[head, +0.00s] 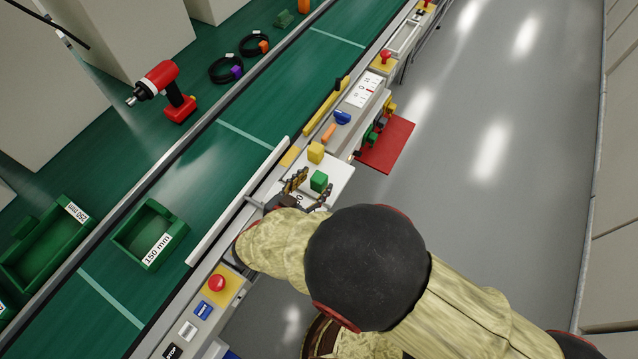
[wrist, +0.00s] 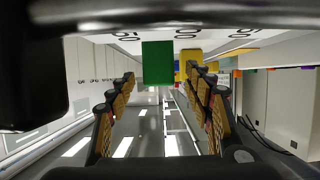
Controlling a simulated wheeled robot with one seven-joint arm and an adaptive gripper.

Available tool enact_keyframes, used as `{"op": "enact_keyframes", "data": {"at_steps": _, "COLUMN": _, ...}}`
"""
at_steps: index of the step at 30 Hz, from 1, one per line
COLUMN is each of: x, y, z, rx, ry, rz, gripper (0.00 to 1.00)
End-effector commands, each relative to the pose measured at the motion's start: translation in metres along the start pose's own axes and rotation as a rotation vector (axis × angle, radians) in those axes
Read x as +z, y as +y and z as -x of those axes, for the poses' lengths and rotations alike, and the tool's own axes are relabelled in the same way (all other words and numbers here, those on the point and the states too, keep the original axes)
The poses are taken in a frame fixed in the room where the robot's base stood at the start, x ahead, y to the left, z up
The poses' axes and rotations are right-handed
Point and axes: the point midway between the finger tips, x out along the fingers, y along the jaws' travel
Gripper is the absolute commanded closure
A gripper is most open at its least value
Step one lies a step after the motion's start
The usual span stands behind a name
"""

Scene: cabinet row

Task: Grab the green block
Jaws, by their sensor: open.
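The green block (head: 319,181) is a small cube on a white board (head: 341,171) beside the conveyor in the head view. In the wrist view the green block (wrist: 157,63) shows ahead, between the two fingers and near the left-centre. My gripper (head: 308,183) is open around or just short of the block in the head view; I cannot tell whether a finger touches it. In the wrist view my gripper (wrist: 165,80) has its fingers spread wide with nothing held. My arm hides the area below the gripper in the head view.
A yellow block (head: 316,152) stands close behind the green one. An orange piece (head: 328,133) and a blue piece (head: 342,117) lie further along. A red plate (head: 386,146) juts out at right. The white rail (head: 240,200) edges the green conveyor. The grey floor at right is clear.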

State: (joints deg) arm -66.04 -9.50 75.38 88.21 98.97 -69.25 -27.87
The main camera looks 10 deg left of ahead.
Motion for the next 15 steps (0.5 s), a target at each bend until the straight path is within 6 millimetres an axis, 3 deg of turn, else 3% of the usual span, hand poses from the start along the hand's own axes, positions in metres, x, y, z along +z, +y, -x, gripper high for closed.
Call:
{"op": "enact_keyframes", "data": {"at_steps": 6, "x": 0.002, "y": 0.002, "z": -0.027, "rx": 0.002, "ry": -0.001, "rz": -0.002, "gripper": 0.48}}
{"op": "enact_keyframes", "data": {"at_steps": 15, "x": 0.000, "y": 0.001, "z": -0.029, "rx": 0.000, "ry": -0.001, "rz": -0.001, "gripper": 0.49}}
